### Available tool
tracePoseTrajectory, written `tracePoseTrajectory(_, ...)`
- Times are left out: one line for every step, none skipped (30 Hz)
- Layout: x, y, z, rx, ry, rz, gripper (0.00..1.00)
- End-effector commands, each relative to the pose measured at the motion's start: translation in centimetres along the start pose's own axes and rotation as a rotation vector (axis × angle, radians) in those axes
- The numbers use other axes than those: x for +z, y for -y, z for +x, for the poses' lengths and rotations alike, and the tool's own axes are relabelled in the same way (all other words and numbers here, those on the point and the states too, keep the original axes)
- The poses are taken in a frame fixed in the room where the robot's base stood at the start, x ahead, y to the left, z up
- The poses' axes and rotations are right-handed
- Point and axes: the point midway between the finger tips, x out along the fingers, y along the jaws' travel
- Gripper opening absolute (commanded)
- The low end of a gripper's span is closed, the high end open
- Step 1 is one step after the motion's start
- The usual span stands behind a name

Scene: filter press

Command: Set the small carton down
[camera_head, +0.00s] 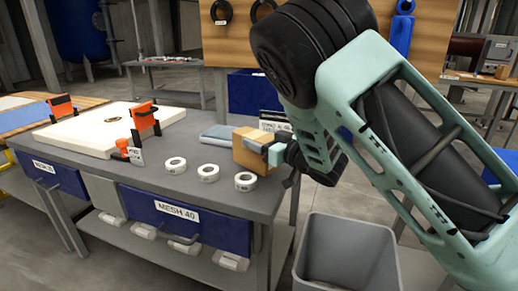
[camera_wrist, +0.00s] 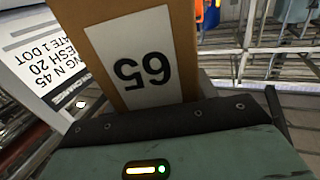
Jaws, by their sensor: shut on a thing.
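The small carton (camera_head: 252,146) is a brown cardboard box near the right end of the grey table (camera_head: 215,190). My gripper (camera_head: 272,152) is shut on it, coming from the right. In the wrist view the carton (camera_wrist: 184,40) fills the upper middle, with a white label reading 65 upside down. Whether its base touches the table top or hangs just above it I cannot tell. The fingertips are mostly hidden in both views.
A white plate (camera_head: 110,128) with orange clamps is at the left. A printed sign (camera_wrist: 40,60) stands close by. A grey bin (camera_head: 347,255) is on the floor at front right.

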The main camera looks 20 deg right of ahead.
Motion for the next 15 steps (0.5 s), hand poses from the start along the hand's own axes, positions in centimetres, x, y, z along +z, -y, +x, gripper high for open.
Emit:
tracePoseTrajectory(0.9,0.0,0.0,0.0,0.0,-0.001,0.19)
tracePoseTrajectory(1.2,0.0,0.0,0.001,-0.001,-0.001,0.19)
tracePoseTrajectory(1.6,0.0,0.0,0.0,-0.001,-0.001,0.19)
tracePoseTrajectory(1.7,0.0,0.0,0.0,-0.002,-0.001,0.19)
tracePoseTrajectory(1.8,0.0,0.0,0.0,-0.003,-0.001,0.19)
tracePoseTrajectory(1.8,0.0,0.0,0.0,-0.004,-0.001,0.19)
tracePoseTrajectory(1.8,0.0,0.0,0.0,-0.005,-0.001,0.19)
tracePoseTrajectory(1.8,-0.1,0.0,0.0,-0.005,-0.001,0.19)
tracePoseTrajectory(1.8,-0.1,0.0,0.0,-0.005,-0.001,0.19)
tracePoseTrajectory(1.8,0.0,0.0,0.0,-0.005,-0.001,0.19)
tracePoseTrajectory(1.8,0.0,0.0,0.0,-0.005,-0.001,0.19)
tracePoseTrajectory(1.8,0.0,0.0,0.0,-0.005,-0.001,0.19)
tracePoseTrajectory(1.8,0.0,0.0,0.0,-0.005,-0.001,0.19)
tracePoseTrajectory(1.9,-0.1,0.0,0.0,-0.004,-0.001,0.19)
tracePoseTrajectory(2.0,-0.1,0.0,0.0,-0.004,0.0,0.19)
